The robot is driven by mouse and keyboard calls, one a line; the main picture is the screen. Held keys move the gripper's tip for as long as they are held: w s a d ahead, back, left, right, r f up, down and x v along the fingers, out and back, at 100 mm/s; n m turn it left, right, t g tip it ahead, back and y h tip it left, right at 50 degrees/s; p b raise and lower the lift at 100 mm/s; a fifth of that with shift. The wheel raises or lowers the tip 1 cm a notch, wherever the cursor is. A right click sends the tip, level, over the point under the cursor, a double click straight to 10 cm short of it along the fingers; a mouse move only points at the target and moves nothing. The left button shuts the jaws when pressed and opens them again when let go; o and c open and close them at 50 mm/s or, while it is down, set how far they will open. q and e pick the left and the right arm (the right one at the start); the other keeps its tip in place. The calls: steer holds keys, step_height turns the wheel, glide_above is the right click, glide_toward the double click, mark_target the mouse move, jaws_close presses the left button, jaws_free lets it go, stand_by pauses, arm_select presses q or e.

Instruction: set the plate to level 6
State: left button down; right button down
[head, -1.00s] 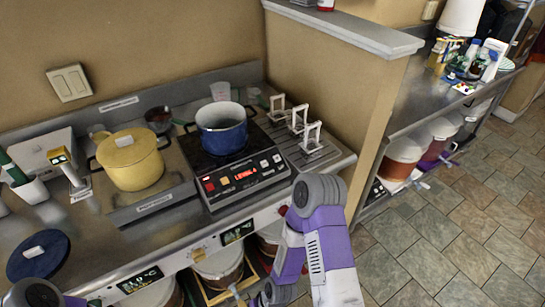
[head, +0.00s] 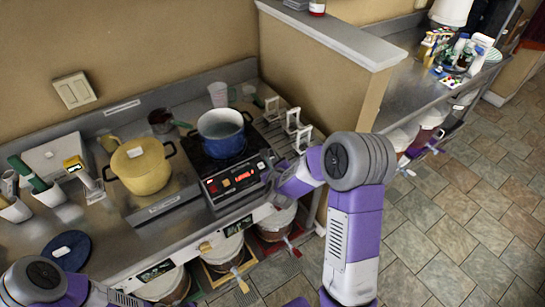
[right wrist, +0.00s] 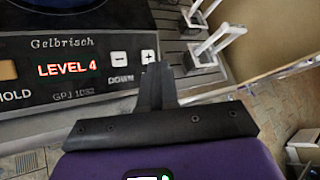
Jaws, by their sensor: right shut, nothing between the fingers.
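The plate is a black induction hot plate (head: 226,196) with a blue pot (head: 221,134) on it. In the right wrist view its front panel (right wrist: 60,85) shows a red display (right wrist: 67,68) reading LEVEL 4. A minus button (right wrist: 118,57) has DOWN under it, and a plus button (right wrist: 149,56) is to its right. My right gripper (right wrist: 157,70) is shut and empty, its tips just below the plus button; whether they touch it I cannot tell. In the head view my right gripper (head: 268,174) is at the panel's right end. My left gripper is out of view.
A yellow pot (head: 142,167) stands left of the plate. White upright frames (head: 297,127) stand right of it, close to my right arm. A low wall (head: 325,80) rises beyond them. Buckets (head: 224,252) sit under the counter.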

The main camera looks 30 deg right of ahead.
steer(key=r+m, duration=0.1)
steer(key=d+r+m+h, duration=0.1)
steer(key=d+r+m, duration=0.1)
steer(key=r, duration=0.1)
steer(key=shift+w+d+m+h, duration=0.25)
steer(key=shift+m+h, duration=0.05)
steer(key=shift+m, duration=0.1)
steer(key=w+f+b, duration=0.1)
steer(key=f, duration=0.1)
steer(key=w+f+b, duration=0.1)
steer(key=f, duration=0.1)
steer(key=w+f+b, duration=0.1)
steer(key=f, duration=0.2)
steer(key=shift+w+a, duration=0.15)
steer(key=shift+w, duration=0.2)
steer(key=shift+w+f+b, duration=0.3)
steer(key=shift+f+b, duration=0.05)
steer(key=shift+b, duration=0.35)
stand_by(1.0)
steer(key=shift+w+f+b, duration=0.2)
steer(key=shift+f+b, duration=0.2)
steer(key=shift+b, duration=0.45)
